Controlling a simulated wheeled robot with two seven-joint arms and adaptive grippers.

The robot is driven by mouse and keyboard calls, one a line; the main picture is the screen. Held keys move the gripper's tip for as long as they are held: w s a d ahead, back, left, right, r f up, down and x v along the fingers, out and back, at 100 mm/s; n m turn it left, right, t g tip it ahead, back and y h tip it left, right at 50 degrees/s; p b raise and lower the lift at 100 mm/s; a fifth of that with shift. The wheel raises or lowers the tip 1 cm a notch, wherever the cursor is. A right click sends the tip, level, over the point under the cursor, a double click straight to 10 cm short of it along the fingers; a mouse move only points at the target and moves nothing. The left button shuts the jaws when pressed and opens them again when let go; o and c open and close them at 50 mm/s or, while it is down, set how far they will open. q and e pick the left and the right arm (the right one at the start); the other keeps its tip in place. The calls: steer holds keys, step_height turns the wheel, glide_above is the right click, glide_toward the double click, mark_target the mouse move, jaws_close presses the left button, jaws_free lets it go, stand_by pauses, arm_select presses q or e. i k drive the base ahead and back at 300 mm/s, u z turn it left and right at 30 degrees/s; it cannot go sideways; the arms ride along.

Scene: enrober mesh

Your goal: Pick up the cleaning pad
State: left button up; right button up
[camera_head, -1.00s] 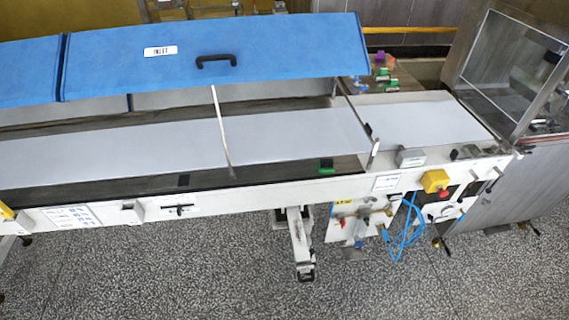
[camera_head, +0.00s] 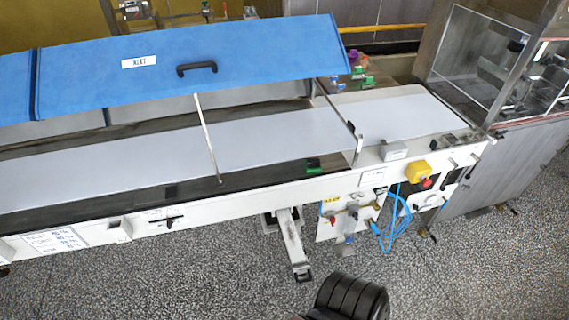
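I cannot make out a cleaning pad for certain. A small green and black item (camera_head: 313,165) lies on the near edge of the conveyor, by the pale belt (camera_head: 250,142). Several small green, purple and red items (camera_head: 362,75) sit on the far side of the belt, beyond the end of the blue cover; they are too small to identify. Neither of my grippers shows. A black ribbed part at the bottom edge looks like part of my own arm.
A blue hinged cover (camera_head: 180,65) with a black handle stands over the belt's far side. A control panel with a yellow switch box (camera_head: 416,171) and blue hoses (camera_head: 393,222) is at the front. A clear-walled machine (camera_head: 485,60) stands right. Speckled floor (camera_head: 150,280) in front is open.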

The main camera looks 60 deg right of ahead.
mark_target(312, 165)
steer(key=z, duration=0.05)
steer(key=i, duration=1.3)
steer(key=z, duration=1.85)
